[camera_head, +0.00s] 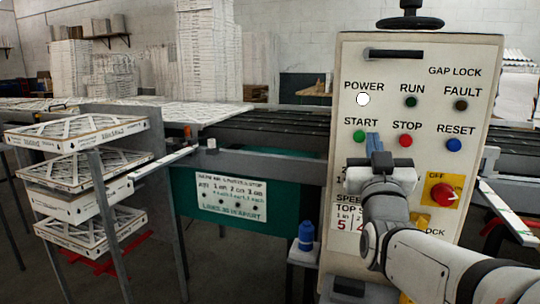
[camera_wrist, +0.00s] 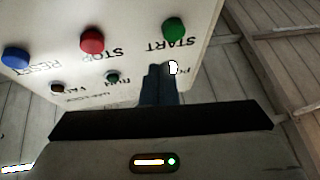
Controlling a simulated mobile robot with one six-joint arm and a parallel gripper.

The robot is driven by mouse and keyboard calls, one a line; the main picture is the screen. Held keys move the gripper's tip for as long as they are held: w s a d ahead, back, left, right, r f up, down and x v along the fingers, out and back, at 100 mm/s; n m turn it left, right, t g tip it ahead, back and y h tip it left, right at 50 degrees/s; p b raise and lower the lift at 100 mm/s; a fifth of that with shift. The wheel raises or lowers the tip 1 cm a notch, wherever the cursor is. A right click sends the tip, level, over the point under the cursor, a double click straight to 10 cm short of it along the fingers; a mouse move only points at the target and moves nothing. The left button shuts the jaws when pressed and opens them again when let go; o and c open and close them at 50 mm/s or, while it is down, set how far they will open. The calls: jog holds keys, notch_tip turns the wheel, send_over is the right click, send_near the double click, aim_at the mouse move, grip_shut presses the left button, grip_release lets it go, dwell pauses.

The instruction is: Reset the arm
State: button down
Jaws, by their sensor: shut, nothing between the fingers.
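My gripper (camera_head: 374,140) is shut and empty, with its blue fingers pointing at the control panel (camera_head: 400,75). In the head view the fingertips sit between the green START button (camera_head: 359,137) and the red STOP button (camera_head: 405,141). The blue RESET button (camera_head: 454,144) is to their right. In the wrist view the panel appears upside down; the blue fingers (camera_wrist: 158,82) show beside the white POWER lamp (camera_wrist: 172,68), below START (camera_wrist: 174,29). I cannot tell whether the fingertips touch the panel. My arm hides part of the lower panel.
A red knob (camera_head: 443,194) on a yellow plate is on the panel's lower right. A rack of boxed filters (camera_head: 85,168) stands at left. A green board with a sign (camera_head: 231,196) and a blue bottle (camera_head: 306,235) are left of the panel. Conveyor rails (camera_head: 275,130) run behind.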

jog(key=s+a+f+n+g+y+p, duration=0.1)
jog(key=s+a+f+g+y+p, duration=0.5)
jog(key=g+p, duration=0.85)
jog(key=s+f+g+p, duration=0.1)
jog(key=s+g+p, duration=0.2)
jog(key=s, duration=0.3)
jog(key=s+f+g+h+p, duration=0.1)
jog(key=s+f+g+p, duration=0.1)
jog(key=s, duration=0.4)
jog(key=shift+s+a+g+p, duration=0.15)
jog(key=shift+s+g+p, duration=0.25)
jog(key=shift+g+p, duration=0.15)
jog(key=shift+f, duration=0.1)
